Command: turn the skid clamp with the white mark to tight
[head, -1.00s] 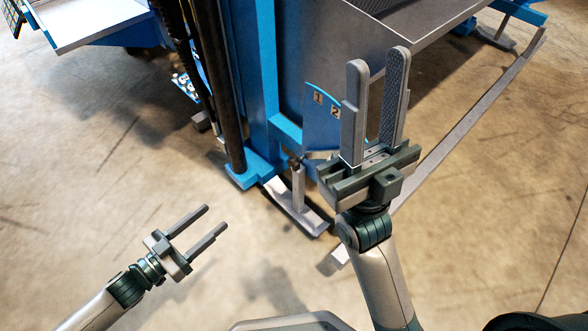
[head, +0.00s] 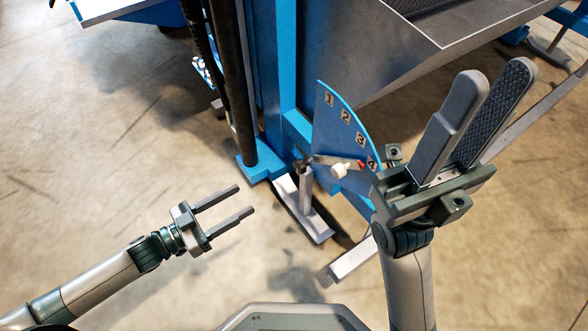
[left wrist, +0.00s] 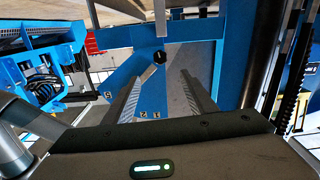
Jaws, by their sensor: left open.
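A grey skid foot (head: 304,215) with an upright post is below. I cannot tell which part is the clamp with the white mark. My left gripper (head: 245,199) is open and empty, left of the skid foot and apart from it. In the left wrist view, a black knob (left wrist: 160,57) shows beyond its fingers. My right gripper (head: 494,76) is open and empty, right of the plate.
A blue column (head: 285,70) and a dark cylinder (head: 232,100) rise behind the skid foot. A grey metal tray (head: 400,65) overhangs at the upper right. A grey bar (head: 352,260) lies low at the centre. The floor at the left is clear.

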